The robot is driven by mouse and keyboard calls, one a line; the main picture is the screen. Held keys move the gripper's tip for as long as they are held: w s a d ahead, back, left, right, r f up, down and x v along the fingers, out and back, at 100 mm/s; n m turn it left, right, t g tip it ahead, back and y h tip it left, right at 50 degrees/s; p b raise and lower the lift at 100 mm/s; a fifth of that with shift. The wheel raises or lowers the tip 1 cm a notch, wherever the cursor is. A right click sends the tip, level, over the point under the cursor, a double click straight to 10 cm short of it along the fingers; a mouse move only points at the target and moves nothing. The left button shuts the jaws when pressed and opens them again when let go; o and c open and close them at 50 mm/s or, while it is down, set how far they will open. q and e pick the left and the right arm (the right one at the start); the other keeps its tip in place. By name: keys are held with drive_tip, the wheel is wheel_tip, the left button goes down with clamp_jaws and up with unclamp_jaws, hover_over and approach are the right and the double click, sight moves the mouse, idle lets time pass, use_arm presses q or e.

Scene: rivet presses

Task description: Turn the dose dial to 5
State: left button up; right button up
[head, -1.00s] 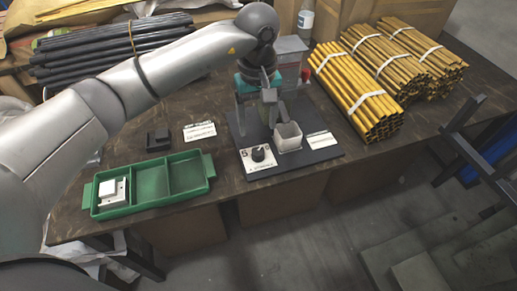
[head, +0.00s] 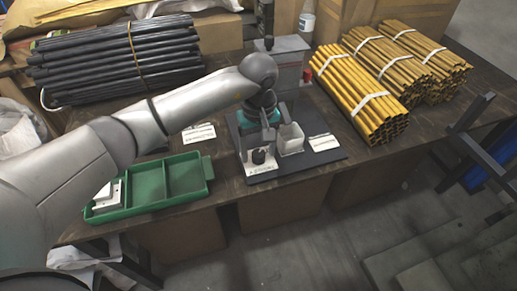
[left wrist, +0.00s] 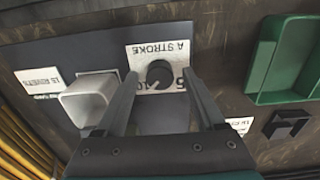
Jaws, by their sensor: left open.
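The dose dial is a round black knob (head: 258,157) on a white plate (head: 262,168) at the front of the dark base. In the left wrist view the knob (left wrist: 160,73) sits on its upside-down plate (left wrist: 150,52), which reads "A STROKE". A 5 and part of a 10 show beside the knob; its pointer setting is too small to tell. My left gripper (head: 262,139) is just above and behind the dial. In the left wrist view its open fingers (left wrist: 159,76) appear either side of the knob; I cannot tell whether they touch it. My right gripper is not in view.
A green divided tray (head: 187,176) lies left. Bundled yellow rods (head: 360,92) lie right; dark rods (head: 115,62) lie at the back left.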

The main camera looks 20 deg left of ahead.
use_arm(q)
clamp_jaws()
idle(0.5)
